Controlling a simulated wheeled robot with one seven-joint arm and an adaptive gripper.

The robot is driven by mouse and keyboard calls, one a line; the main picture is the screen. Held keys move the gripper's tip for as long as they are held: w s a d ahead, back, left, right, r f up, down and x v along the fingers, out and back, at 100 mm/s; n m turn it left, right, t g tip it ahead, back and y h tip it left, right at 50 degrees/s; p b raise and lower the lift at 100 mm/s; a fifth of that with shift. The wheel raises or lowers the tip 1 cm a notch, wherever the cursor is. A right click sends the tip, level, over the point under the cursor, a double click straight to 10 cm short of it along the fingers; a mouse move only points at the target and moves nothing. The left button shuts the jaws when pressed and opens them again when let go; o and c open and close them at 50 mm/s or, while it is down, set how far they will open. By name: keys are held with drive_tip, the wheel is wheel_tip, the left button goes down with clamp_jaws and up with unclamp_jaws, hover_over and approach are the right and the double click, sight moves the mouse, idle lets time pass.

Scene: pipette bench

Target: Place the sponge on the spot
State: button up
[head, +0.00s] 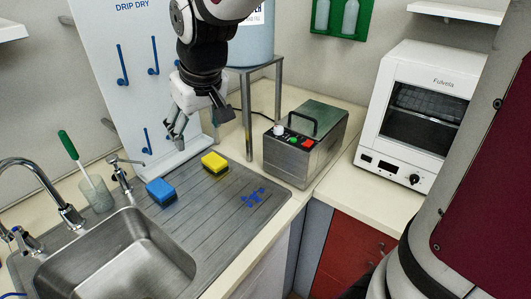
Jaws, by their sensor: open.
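Two sponges lie on the grey ribbed drainboard (205,214): a yellow one with a dark underside (215,163) and a blue one with a dark underside (161,192), to its left and nearer the sink. A blue patterned mark (253,197), which looks like the spot, is on the drainboard to the right of both sponges, and nothing covers it. My gripper (202,124) is open and empty, pointing down above the back of the drainboard. It appears above and slightly left of the yellow sponge, apart from both sponges.
A sink (118,262) with a faucet (48,188) and a cup holding a green-handled brush (96,192) are left. A white drip-dry pegboard (108,60) stands behind. A metal box with a handle (304,150), a metal stand (279,95) and a white oven (415,112) are right.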

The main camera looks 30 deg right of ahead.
drive_tip(key=s+d+r+m, duration=0.1)
drive_tip(key=s+d, duration=0.2)
drive_tip(key=s, duration=0.7)
drive_tip(key=s+d+r+m, duration=0.1)
drive_tip(key=s+d+r, duration=0.1)
drive_tip(key=s, duration=0.9)
drive_tip(key=shift+d+m+t+h, duration=0.3)
drive_tip(key=shift+d, duration=0.15)
drive_tip(key=shift+r, duration=0.15)
